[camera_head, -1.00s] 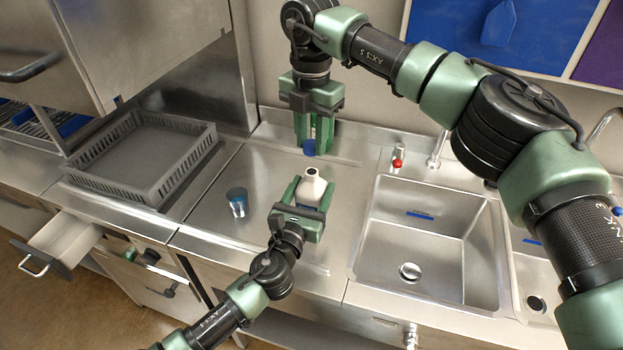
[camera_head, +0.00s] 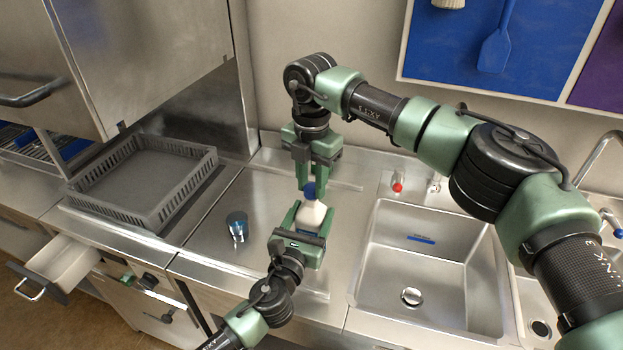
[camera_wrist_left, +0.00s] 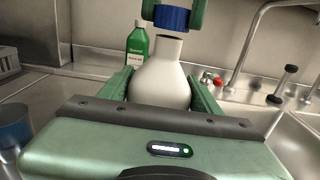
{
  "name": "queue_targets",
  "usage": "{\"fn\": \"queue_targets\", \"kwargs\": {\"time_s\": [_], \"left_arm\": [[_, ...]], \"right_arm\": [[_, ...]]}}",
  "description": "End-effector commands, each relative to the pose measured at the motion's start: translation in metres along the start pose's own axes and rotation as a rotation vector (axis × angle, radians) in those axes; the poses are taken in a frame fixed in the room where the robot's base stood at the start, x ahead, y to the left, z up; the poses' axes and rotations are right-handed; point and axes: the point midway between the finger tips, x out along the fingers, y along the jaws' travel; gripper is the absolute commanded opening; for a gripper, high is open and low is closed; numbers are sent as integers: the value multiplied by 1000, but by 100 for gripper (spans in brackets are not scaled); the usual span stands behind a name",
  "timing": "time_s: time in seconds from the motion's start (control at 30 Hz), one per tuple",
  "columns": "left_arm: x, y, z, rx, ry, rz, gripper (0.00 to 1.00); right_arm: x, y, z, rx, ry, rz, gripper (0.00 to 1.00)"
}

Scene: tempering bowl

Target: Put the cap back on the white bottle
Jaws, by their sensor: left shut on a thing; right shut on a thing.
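The white bottle (camera_head: 311,216) stands upright between the fingers of my left gripper (camera_head: 308,220), which is shut on it. In the left wrist view the bottle (camera_wrist_left: 160,84) shows its bare, open neck. My right gripper (camera_head: 313,182) comes from above and is shut on the blue cap (camera_head: 309,189). In the left wrist view the cap (camera_wrist_left: 172,18) is just above the neck, slightly right of its middle, with a small gap. The lower tips of the right gripper (camera_wrist_left: 174,12) show on both sides of the cap.
A green bottle (camera_wrist_left: 137,46) stands behind the white one. A dark blue cup (camera_head: 237,226) is on the counter to the left. A grey rack (camera_head: 140,190) lies further left. The sink (camera_head: 430,265) and a red-topped tap (camera_head: 397,186) are on the right.

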Motion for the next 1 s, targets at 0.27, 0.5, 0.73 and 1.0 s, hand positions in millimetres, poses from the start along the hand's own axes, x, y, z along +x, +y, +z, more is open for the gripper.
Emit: {"fn": "queue_targets", "kwargs": {"time_s": [0.27, 0.5, 0.73, 1.0], "left_arm": [[0, 0, 0, 1, 1, 0, 0], [0, 0, -1, 1, 1, 0, 0], [0, 0, -1, 1, 1, 0, 0], [0, 0, -1, 1, 1, 0, 0]], "right_arm": [[8, 0, 0, 2, -1, 1, 0], [8, 0, 0, 3, -1, 0, 0], [9, 0, 0, 3, 0, 0, 0], [15, 0, 0, 5, 0, 0, 0]]}}
